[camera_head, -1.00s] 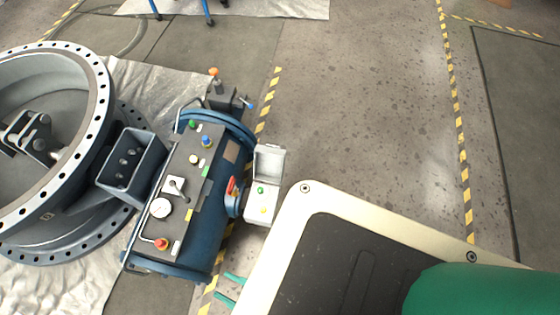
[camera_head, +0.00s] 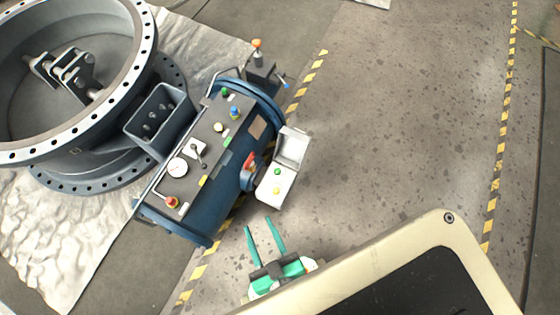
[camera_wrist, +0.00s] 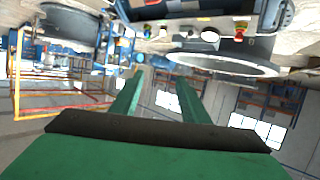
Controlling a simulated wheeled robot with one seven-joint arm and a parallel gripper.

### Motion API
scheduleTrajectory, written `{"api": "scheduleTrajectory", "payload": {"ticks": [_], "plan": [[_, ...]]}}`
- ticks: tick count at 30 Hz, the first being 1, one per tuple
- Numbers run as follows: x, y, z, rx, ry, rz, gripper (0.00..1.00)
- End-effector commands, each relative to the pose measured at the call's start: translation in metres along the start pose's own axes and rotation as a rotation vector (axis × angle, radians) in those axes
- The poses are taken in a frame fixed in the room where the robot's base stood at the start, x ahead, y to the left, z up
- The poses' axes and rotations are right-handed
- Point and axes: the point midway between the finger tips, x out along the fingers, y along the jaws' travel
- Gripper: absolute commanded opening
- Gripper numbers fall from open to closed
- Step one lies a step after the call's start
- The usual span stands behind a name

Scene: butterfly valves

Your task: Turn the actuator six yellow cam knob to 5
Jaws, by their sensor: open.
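The blue cylindrical actuator (camera_head: 211,201) lies beside the large grey valve body. A small open grey switch box (camera_head: 282,205) sits on its right side with its lid (camera_head: 292,146) raised. Inside are a yellow knob (camera_head: 276,191) and a green knob (camera_head: 277,172); no markings or numbers are readable. My gripper (camera_head: 258,223) is open and empty, below and apart from the box, with its green fingers pointing up toward it. In the wrist view my gripper (camera_wrist: 157,82) is also open, and the actuator (camera_wrist: 170,12) shows at the top edge.
The grey flanged valve (camera_head: 75,75) stands at left on a pale sheet (camera_head: 65,240). A red handle (camera_head: 249,161) sticks out beside the box. The floor right of the box is clear.

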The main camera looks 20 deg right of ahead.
Motion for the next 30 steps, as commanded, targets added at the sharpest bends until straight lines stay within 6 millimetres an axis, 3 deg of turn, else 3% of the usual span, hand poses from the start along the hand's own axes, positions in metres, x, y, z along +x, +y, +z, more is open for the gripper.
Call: {"api": "scheduleTrajectory", "payload": {"ticks": [9,15,22,30], "plan": [[0.096,0.029,0.118,-0.169,-0.317,0.027,0.41],[0.15,0.052,0.174,-0.25,-0.533,0.017,0.41],[0.202,0.078,0.214,-0.304,-0.779,-0.032,0.41],[0.248,0.098,0.22,-0.32,-1.039,-0.155,0.41]]}}
